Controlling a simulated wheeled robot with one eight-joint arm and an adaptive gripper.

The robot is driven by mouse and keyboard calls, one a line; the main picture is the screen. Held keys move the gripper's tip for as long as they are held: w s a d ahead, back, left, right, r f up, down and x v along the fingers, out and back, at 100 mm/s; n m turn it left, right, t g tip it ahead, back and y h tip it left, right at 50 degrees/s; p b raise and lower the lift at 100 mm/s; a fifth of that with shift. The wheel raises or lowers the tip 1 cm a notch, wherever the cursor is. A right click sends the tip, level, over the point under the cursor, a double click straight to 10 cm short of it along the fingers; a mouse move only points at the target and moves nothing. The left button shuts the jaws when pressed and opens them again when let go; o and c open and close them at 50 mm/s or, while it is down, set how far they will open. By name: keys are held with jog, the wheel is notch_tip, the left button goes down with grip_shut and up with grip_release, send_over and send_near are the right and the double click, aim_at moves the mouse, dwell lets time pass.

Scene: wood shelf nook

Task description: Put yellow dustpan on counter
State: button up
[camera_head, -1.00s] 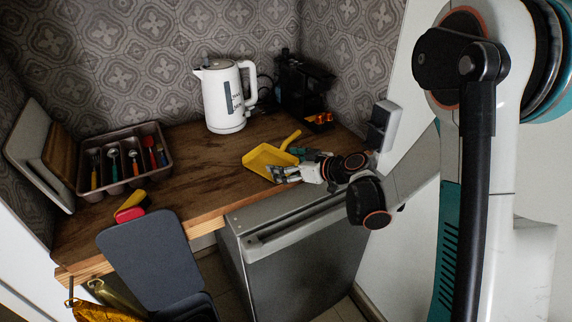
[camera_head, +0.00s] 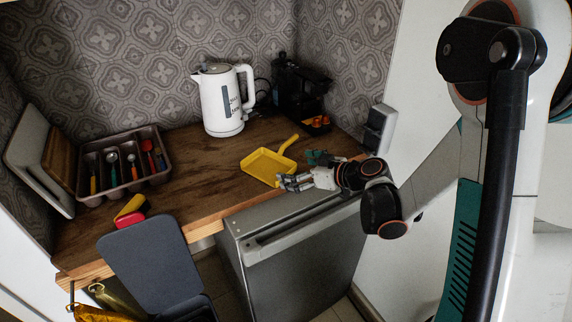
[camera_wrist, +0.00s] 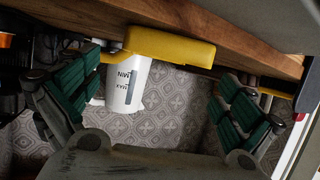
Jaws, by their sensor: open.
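The yellow dustpan (camera_head: 268,165) lies on the wooden counter (camera_head: 205,178), near its front edge, with its handle pointing back and right. My gripper (camera_head: 284,182) is at the counter's front edge, beside the dustpan's front right side. In the wrist view my gripper (camera_wrist: 160,105) is open, with its green-padded fingers spread wide. The yellow dustpan (camera_wrist: 168,47) shows there between and beyond the fingers, close to the wooden edge. I see nothing held between the fingers.
A white kettle (camera_head: 222,100) and a dark coffee machine (camera_head: 298,88) stand at the back. A cutlery tray (camera_head: 122,165) and boards (camera_head: 40,160) are on the left. A grey appliance (camera_head: 300,250) stands below the counter. The counter's middle is clear.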

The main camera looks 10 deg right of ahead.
jog(key=p+v, duration=0.1)
jog(key=v, duration=0.6)
jog(key=shift+r+p, duration=0.15)
jog(key=shift+p, duration=0.15)
